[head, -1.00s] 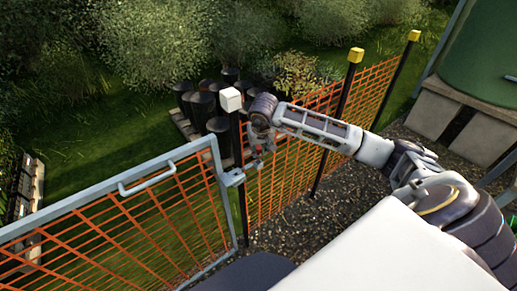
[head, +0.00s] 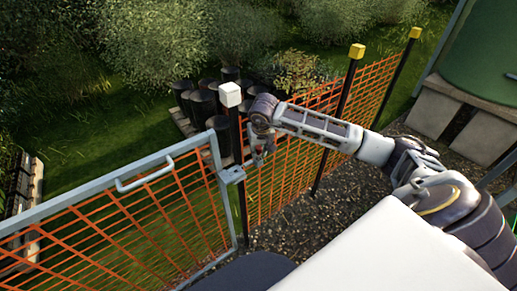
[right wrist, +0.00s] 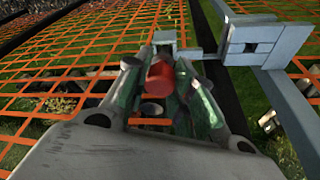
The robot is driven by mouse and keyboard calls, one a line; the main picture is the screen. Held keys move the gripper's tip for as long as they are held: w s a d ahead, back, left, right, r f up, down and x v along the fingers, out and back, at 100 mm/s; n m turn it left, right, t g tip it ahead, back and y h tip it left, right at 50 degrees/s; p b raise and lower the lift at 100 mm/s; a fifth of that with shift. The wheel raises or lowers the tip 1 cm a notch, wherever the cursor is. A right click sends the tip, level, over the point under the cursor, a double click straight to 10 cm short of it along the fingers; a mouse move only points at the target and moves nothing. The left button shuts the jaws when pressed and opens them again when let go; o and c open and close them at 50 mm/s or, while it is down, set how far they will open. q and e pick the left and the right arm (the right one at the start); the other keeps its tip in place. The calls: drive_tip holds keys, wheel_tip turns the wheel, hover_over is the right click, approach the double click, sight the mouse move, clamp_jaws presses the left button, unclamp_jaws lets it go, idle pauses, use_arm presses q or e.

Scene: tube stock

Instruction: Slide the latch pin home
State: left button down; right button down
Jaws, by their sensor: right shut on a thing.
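My right gripper (head: 262,152) is at the fence beside the white-capped post, just right of the grey latch (head: 233,175) on the gate's edge. In the right wrist view its fingers (right wrist: 165,90) are shut around a red cylindrical knob (right wrist: 159,73), which looks like the latch pin's handle. The pin's shaft is mostly hidden by the fingers. A grey latch block (right wrist: 250,45) lies ahead to the right, and a small grey bracket (right wrist: 165,38) lies straight ahead. How far the pin sits in the latch cannot be told. My left gripper is out of view.
The grey-framed gate (head: 105,180) with orange mesh and a handle stands at left. The black post (head: 231,95) with a white cap is close to my right gripper. Orange mesh fencing (head: 300,150) runs to the right. A green tank (head: 490,55) stands on blocks at far right.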

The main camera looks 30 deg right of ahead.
drive_tip(key=shift+f+b, duration=0.8)
drive_tip(key=shift+f, duration=0.15)
drive_tip(key=c, duration=1.1)
unclamp_jaws()
drive_tip(key=v, duration=1.2)
drive_tip(key=shift+s, duration=0.1)
